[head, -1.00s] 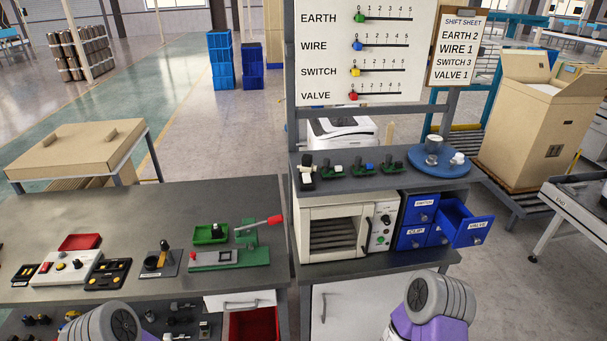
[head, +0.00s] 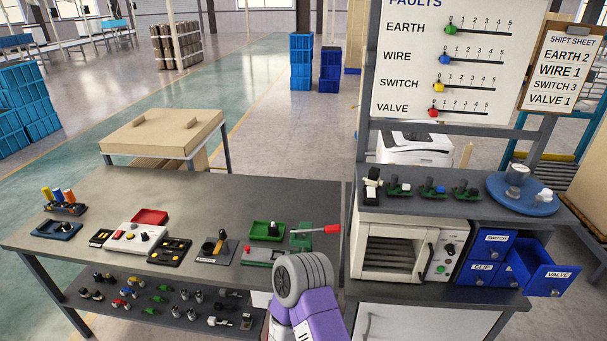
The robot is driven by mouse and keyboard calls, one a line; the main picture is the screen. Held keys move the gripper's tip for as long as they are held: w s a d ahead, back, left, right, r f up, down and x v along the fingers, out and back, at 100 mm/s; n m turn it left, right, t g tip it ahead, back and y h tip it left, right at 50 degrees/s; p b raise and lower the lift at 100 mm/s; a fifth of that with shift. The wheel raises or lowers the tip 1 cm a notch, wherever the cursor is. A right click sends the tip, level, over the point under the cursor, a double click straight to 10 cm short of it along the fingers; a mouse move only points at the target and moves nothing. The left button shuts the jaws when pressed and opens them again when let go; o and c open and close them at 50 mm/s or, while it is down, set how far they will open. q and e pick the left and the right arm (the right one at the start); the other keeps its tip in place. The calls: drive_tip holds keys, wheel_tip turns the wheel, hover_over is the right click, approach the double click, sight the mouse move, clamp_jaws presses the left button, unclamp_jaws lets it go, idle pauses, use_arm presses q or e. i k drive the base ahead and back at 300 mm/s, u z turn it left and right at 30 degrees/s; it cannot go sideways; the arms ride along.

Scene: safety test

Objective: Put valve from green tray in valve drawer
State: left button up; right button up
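The green tray (head: 258,236) lies on the grey workbench, left of the red-handled green press. A small dark part with a pale top, the valve (head: 272,229), stands in the tray. The blue valve drawer (head: 557,279) at the right is pulled out, its label facing forward. The visible part of its inside looks empty. A purple and grey link of one of my arms shows at the bottom middle, in front of the press and bench edge. Neither gripper is in view.
The red-handled press (head: 305,238) stands right beside the tray. Drawers marked switch (head: 495,239) and clip (head: 482,268) look shut. A white oven (head: 395,247) stands left of them. A blue round stand (head: 510,200) and several small assemblies sit above. The bench's back left is clear.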

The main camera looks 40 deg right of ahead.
sight(538, 263)
drive_tip(key=u, duration=0.15)
drive_tip(key=i, duration=1.1)
drive_tip(key=z, duration=1.7)
